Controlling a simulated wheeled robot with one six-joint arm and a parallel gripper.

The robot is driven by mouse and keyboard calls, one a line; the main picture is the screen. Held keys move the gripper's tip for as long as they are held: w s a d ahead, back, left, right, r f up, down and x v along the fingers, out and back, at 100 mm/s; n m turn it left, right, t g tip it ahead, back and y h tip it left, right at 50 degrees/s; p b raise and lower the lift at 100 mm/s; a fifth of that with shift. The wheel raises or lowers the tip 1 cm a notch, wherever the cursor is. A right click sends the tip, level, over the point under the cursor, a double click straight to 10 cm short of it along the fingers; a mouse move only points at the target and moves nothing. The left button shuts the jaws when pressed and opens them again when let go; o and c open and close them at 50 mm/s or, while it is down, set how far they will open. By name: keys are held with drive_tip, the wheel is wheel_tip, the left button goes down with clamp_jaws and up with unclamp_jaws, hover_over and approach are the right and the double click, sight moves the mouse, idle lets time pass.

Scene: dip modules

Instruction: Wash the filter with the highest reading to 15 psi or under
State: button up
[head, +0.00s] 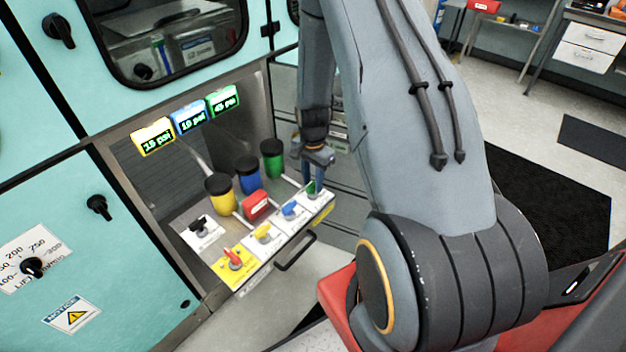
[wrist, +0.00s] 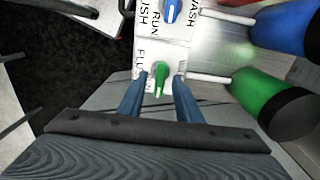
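A green display (head: 222,101) reads what looks like 45 psi. The blue display (head: 188,117) and yellow display (head: 153,136) read lower, in the high teens. Below them stand a green filter (head: 272,158), a blue filter (head: 249,177) and a yellow filter (head: 222,195) with black caps. The green knob (wrist: 160,79) is on the panel at the far end of the row, beside the partly hidden label FLUSH. My gripper (head: 314,187) is over it. In the wrist view my gripper (wrist: 162,77) is open, with one finger on each side of the green knob and small gaps between.
A red box (head: 255,205) sits among the filters. A black handle (head: 296,254) juts from the panel's front.

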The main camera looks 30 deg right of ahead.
clamp_jaws()
drive_tip(key=shift+n, duration=0.4)
drive_tip(key=n+b, duration=0.1)
drive_tip(key=n, duration=0.2)
drive_tip(key=shift+f+n, duration=0.1)
drive_tip(key=shift+n, duration=0.3)
drive_tip(key=n+b, duration=0.1)
drive_tip(key=n, duration=0.3)
drive_tip(key=shift+n, duration=0.3)
drive_tip(key=n, duration=0.8)
drive_tip(key=shift+n+b, duration=0.3)
drive_tip(key=shift+b, duration=0.05)
